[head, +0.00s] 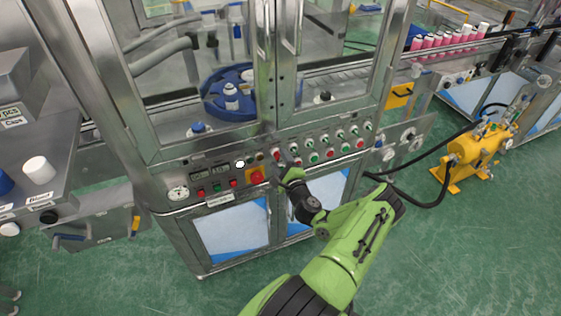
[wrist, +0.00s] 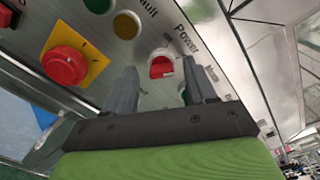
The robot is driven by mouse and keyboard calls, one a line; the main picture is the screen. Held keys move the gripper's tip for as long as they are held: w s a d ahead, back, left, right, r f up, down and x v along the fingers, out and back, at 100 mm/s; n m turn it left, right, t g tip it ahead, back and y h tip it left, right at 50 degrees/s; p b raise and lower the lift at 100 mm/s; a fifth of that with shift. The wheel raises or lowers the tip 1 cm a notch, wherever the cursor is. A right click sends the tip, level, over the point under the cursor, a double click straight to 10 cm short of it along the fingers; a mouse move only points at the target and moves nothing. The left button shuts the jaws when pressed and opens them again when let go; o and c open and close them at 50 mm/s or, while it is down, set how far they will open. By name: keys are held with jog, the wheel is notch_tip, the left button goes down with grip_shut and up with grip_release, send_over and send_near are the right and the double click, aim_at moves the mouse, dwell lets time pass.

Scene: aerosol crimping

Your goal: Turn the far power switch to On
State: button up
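A round switch with a red face (wrist: 161,66) sits on the metal control panel (wrist: 150,50), beside the word "Power". In the wrist view it shows between my two fingertips. My gripper (wrist: 159,74) is open, its dark fingers apart on either side of the switch and pointing at the panel. I cannot tell whether they touch it. The switch's setting is too small to read. In the head view my gripper (head: 287,172) is at the cabinet's panel, and my wrist partly hides the controls there.
A red emergency button on a yellow plate (wrist: 66,64) is left of my fingers, with an amber lamp (wrist: 127,24) above. Rows of red and green buttons (head: 330,153) run along the panel to the right. A yellow pump (head: 478,150) stands on the green floor.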

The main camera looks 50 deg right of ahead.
jog(key=shift+s, duration=0.1)
jog(key=p+v, duration=0.1)
jog(key=v, duration=1.4)
jog(key=shift+s+a, duration=0.15)
jog(key=shift+s, duration=0.1)
